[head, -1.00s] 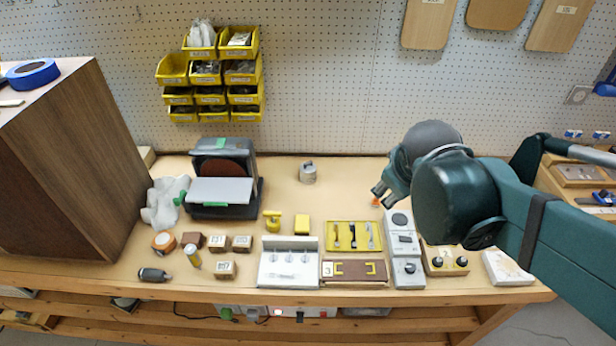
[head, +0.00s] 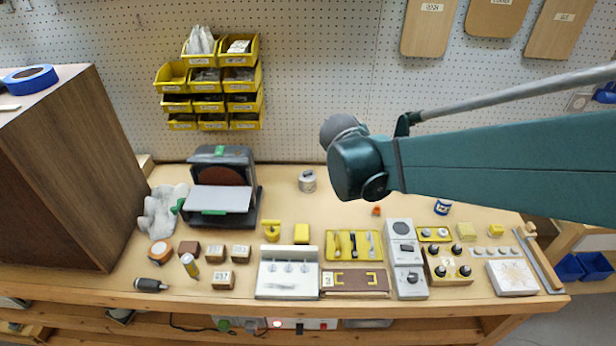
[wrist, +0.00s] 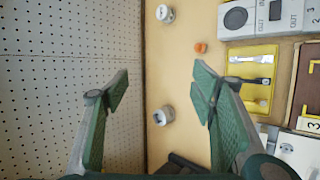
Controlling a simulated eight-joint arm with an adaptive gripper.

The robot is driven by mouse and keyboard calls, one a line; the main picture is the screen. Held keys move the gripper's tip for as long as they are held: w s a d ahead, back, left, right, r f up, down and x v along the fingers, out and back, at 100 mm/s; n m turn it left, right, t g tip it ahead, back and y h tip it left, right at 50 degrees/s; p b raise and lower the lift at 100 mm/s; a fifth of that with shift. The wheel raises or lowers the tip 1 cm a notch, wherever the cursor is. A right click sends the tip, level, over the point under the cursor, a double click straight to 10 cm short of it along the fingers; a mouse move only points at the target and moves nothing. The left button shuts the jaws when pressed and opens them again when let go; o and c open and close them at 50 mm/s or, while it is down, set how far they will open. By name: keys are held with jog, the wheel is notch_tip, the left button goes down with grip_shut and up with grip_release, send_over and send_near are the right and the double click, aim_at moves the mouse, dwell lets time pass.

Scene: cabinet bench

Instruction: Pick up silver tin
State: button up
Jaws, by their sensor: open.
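The silver tin (head: 307,181) stands upright on the bench near the pegboard, to the right of the disc sander. In the wrist view the tin (wrist: 163,116) lies between the fingers in the picture, on the bench beyond them and apart from them. My gripper (wrist: 162,92) is open and empty. In the head view my arm's end is up and to the right of the tin, and the fingers are hidden behind it.
The disc sander (head: 220,185) stands left of the tin. Bench around the tin is clear.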

jog(key=w+a+f+n+t+h+b, duration=0.1)
jog(key=w+a+f+n+t+b, duration=0.1)
jog(key=w+a+f+n, duration=0.65)
jog(key=n+t+h, duration=0.2)
jog(key=n, duration=0.3)
send_over(303, 181)
jog(key=s+a, duration=0.2)
jog(key=s, duration=0.1)
notch_tip(303, 181, down, 7)
jog(key=shift+r+b, duration=0.2)
jog(key=shift+b, duration=0.25)
jog(key=shift+f, duration=0.1)
notch_tip(303, 181, down, 8)
jog(key=shift+d+f+b, duration=0.1)
jog(key=shift+b, duration=0.8)
jog(key=shift+w+d, duration=0.25)
jog(key=shift+w, duration=0.25)
jog(key=shift+f, duration=0.1)
